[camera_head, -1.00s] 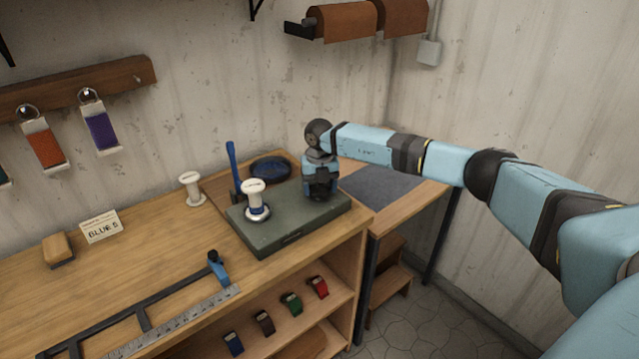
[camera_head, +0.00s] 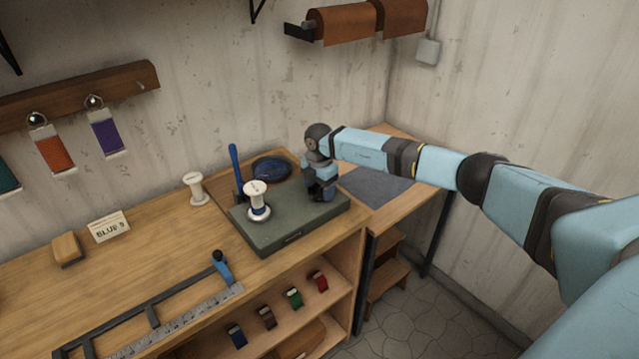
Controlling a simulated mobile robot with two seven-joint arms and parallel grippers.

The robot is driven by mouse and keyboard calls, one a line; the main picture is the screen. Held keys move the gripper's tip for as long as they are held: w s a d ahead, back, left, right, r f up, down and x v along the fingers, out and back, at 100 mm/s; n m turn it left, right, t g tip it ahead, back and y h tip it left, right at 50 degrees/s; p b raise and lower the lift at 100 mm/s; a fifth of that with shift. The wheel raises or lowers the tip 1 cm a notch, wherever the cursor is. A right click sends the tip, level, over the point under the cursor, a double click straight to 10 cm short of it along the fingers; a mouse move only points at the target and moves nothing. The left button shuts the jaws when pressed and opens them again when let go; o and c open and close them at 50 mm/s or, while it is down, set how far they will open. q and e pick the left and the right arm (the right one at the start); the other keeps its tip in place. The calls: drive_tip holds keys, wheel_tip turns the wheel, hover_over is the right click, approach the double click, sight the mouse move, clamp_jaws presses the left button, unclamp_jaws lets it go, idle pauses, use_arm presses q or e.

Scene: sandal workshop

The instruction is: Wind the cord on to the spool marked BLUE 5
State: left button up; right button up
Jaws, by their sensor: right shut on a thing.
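A white spool (camera_head: 257,197) stands upright on the green winder box (camera_head: 283,233), with a dark blue band low around it. A dark round dish (camera_head: 271,169) behind the box holds something blue that looks like coiled cord. A card (camera_head: 109,228) reading BLUE 5 stands on the bench at left. My right gripper (camera_head: 323,194) points down at the right end of the box top. It is shut on a small part there that its own fingers hide. No cord run between dish and spool can be made out. My left gripper is not in view.
Another white spool (camera_head: 196,189) stands behind the box's left side. An upright blue-handled tool (camera_head: 236,165) is close behind the box. A tan block (camera_head: 67,249) and a metal ruler frame (camera_head: 190,316) lie on the bench. Bare wood lies between card and ruler.

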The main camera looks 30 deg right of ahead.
drive_tip(key=m, duration=0.1)
drive_tip(key=m+p, duration=0.1)
drive_tip(key=shift+r+m, duration=0.25)
drive_tip(key=shift+m, duration=0.15)
drive_tip(key=shift+m+p, duration=0.85)
drive_tip(key=shift+m, duration=0.35)
drive_tip(key=shift+f+m+p, duration=0.1)
drive_tip(key=shift+m+p, duration=0.45)
drive_tip(key=shift+m, duration=0.45)
drive_tip(key=o, duration=0.9)
drive_tip(key=shift+f, duration=0.1)
